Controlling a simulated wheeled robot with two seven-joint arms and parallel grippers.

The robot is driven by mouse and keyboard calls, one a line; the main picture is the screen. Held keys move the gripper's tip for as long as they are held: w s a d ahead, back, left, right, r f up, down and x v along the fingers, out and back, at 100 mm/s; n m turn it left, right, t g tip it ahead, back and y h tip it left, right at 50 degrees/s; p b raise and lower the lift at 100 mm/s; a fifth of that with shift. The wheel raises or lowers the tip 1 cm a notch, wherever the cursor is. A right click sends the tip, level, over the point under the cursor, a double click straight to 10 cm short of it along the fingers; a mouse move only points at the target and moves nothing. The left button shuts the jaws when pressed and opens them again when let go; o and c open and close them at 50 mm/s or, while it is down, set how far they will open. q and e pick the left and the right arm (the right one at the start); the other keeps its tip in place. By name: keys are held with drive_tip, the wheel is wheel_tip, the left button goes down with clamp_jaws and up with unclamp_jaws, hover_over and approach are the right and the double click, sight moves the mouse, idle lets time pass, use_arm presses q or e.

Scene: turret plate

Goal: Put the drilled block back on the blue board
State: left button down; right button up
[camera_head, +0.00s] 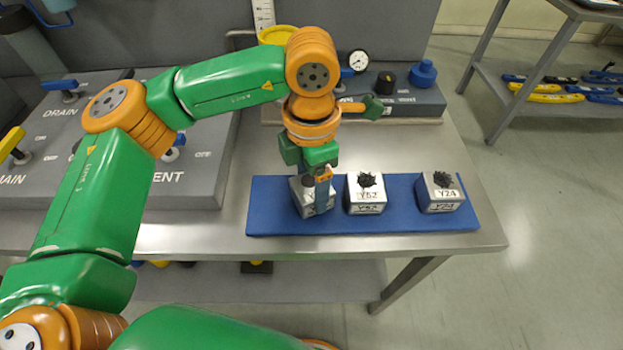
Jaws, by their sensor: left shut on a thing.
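The blue board (408,224) lies flat near the front edge of the metal table. My left gripper (322,200) points down over its left part and is shut on a pale metal block (302,193). The gripper hides much of this block and its label, so I cannot tell whether it touches the board or hangs just above it. A second block (366,208) with a black spiky top stands upright beside it, near the board's middle. A third, labelled Y24 (440,207), stands at the right end. No drilled hole shows clearly. My right gripper is not in view.
Grey panels marked DRAIN and VENT (190,190) fill the table's left. A grey unit (415,100) with a gauge (358,61) and a blue knob (423,73) stands behind the board. The board is bare between the second and third blocks.

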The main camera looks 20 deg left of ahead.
sight(311, 186)
use_arm(q)
drive_tip(key=shift+c, duration=1.8)
unclamp_jaws()
drive_tip(key=shift+s+f, duration=0.1)
drive_tip(key=shift+f, duration=0.05)
drive_tip(key=o, duration=0.4)
drive_tip(key=shift+c, duration=0.2)
drive_tip(key=shift+r, duration=0.25)
wheel_tip(311, 186, up, 12)
drive_tip(key=shift+p, duration=0.4)
drive_tip(key=shift+r, duration=0.1)
